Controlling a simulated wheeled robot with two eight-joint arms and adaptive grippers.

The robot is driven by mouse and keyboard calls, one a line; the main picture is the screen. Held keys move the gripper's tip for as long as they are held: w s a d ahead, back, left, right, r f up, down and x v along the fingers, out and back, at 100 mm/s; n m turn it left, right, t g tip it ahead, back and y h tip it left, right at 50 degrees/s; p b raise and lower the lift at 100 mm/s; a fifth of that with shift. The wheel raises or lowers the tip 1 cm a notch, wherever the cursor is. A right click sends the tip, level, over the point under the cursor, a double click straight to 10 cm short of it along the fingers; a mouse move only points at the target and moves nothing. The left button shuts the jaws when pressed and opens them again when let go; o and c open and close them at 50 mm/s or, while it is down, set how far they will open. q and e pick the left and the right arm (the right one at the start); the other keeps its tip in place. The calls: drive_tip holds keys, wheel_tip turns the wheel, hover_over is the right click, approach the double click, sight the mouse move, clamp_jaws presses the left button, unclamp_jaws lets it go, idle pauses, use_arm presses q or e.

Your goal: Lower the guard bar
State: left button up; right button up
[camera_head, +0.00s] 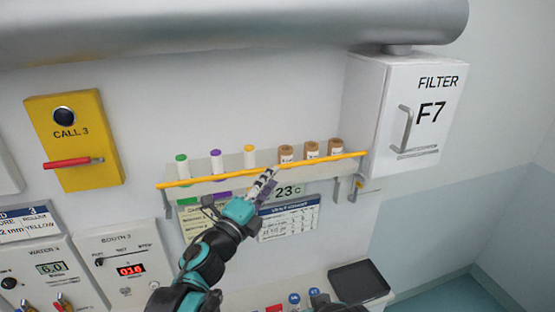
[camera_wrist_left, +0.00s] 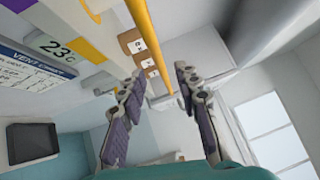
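The guard bar is a long thin yellow bar (camera_head: 215,177) running across the front of the wall shelf (camera_head: 233,161), its right end a little higher in the picture. In the left wrist view the bar (camera_wrist_left: 154,40) runs down from the top edge and passes between the two finger lines. My left gripper (camera_head: 266,184) is at the bar's middle, just below it in the head view. Its fingers are spread apart in the left wrist view (camera_wrist_left: 158,78), with the bar between or just beyond the tips; contact cannot be told. My right gripper does not show.
Capped bottles and brown rolls (camera_head: 311,149) stand on the shelf behind the bar. A white filter box (camera_head: 395,120) is close to the bar's right end. A yellow call box (camera_head: 78,155) is at left. A black tray (camera_head: 358,281) lies below right.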

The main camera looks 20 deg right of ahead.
sight(281, 167)
use_arm(q)
drive_tip(key=p+x, duration=0.1)
drive_tip(key=x, duration=0.5)
drive_tip(key=shift+w+d, duration=0.1)
clamp_jaws()
